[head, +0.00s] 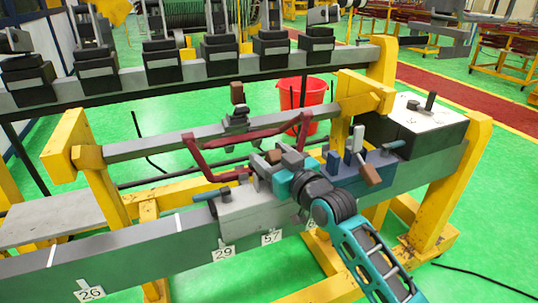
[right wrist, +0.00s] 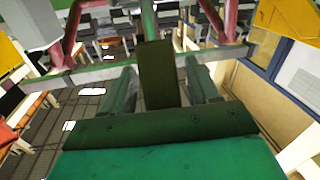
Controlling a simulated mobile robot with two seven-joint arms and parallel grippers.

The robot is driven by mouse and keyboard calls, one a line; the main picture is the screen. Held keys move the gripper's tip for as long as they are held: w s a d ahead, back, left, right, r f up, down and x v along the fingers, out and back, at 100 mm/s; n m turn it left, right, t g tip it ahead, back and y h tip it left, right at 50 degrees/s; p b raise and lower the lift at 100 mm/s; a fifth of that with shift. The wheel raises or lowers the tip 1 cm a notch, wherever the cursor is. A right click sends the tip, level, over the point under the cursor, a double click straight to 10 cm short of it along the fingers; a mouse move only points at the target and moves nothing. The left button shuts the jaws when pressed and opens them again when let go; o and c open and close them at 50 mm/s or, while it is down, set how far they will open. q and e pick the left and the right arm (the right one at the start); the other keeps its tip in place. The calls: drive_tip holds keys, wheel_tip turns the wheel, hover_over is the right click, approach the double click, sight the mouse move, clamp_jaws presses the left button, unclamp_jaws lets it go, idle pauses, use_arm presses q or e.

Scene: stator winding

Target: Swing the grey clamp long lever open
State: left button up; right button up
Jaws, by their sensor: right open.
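The grey clamp (head: 250,208) sits on the long grey beam in the head view, by the label 29. A brown grip (head: 273,157), which looks like the end of its long lever, stands above it. My right gripper (head: 277,163) is open at this grip. In the right wrist view a dark upright block (right wrist: 157,75), apparently the same grip, stands between the two fingers of my right gripper (right wrist: 160,88), with gaps on both sides. The lever's lower part is hidden by the gripper. My left gripper is not in view.
A dark red bent coil bar (head: 207,170) runs close behind and left of the gripper. A blue clamp (head: 378,160) with a brown-ended lever (head: 370,174) stands just right. A red bucket (head: 303,93) is on the green floor behind. The beam left of the grey clamp is clear.

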drive_tip(key=shift+w+a, duration=0.25)
drive_tip(key=shift+w, duration=0.15)
clamp_jaws()
idle(0.4)
